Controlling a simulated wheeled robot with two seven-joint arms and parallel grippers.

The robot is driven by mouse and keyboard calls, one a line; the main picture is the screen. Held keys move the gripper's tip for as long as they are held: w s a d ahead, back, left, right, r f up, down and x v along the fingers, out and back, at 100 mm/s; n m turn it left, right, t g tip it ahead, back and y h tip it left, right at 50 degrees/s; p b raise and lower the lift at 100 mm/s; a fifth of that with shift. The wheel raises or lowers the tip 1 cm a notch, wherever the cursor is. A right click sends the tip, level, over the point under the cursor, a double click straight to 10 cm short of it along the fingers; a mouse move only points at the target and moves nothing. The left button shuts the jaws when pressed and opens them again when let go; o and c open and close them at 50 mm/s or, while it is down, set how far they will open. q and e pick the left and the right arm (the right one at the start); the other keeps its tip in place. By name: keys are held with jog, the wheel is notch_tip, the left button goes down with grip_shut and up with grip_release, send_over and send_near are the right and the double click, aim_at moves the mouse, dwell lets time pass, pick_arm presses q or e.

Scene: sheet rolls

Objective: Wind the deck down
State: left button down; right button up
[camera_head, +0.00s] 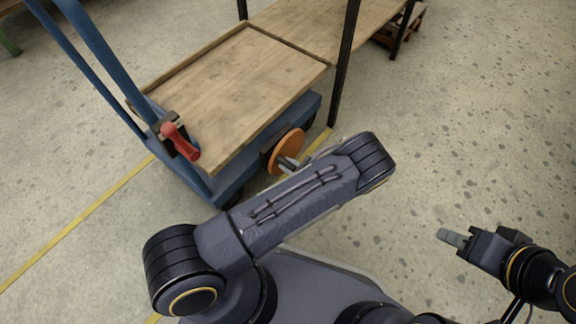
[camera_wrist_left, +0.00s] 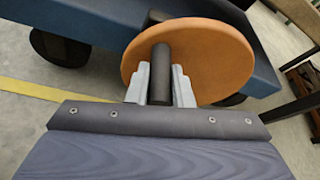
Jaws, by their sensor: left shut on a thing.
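The cart's wooden deck (camera_head: 235,85) sits level on a blue frame (camera_head: 235,175). An orange crank wheel (camera_head: 291,147) is on the cart's near side. It fills the middle of the left wrist view (camera_wrist_left: 205,55), with a dark grip knob (camera_wrist_left: 161,62) standing out from its face. My left gripper (camera_wrist_left: 160,90) is shut on this knob, one grey finger on each side. In the head view my forearm hides most of that gripper. My right gripper (camera_head: 452,238) is away from the cart at the right; its finger gap is not clear.
A red-handled lever (camera_head: 180,143) is at the cart's left corner, by the blue push bar (camera_head: 100,65). A wooden table (camera_head: 310,22) with dark legs adjoins the deck's far end. Yellow floor tape (camera_head: 75,225) runs under the cart. The floor at right is clear.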

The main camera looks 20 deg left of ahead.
pick_arm(q)
jog(key=shift+r, duration=0.1)
jog(key=c, duration=1.3)
grip_release()
jog(key=shift+d, duration=0.1)
jog(key=p+v, duration=0.2)
jog(key=v, duration=0.5)
jog(key=shift+s+d+r+p, duration=0.1)
jog(key=shift+s+d+p, duration=0.1)
jog(key=shift+d+p, duration=0.1)
jog(key=shift+c, duration=0.3)
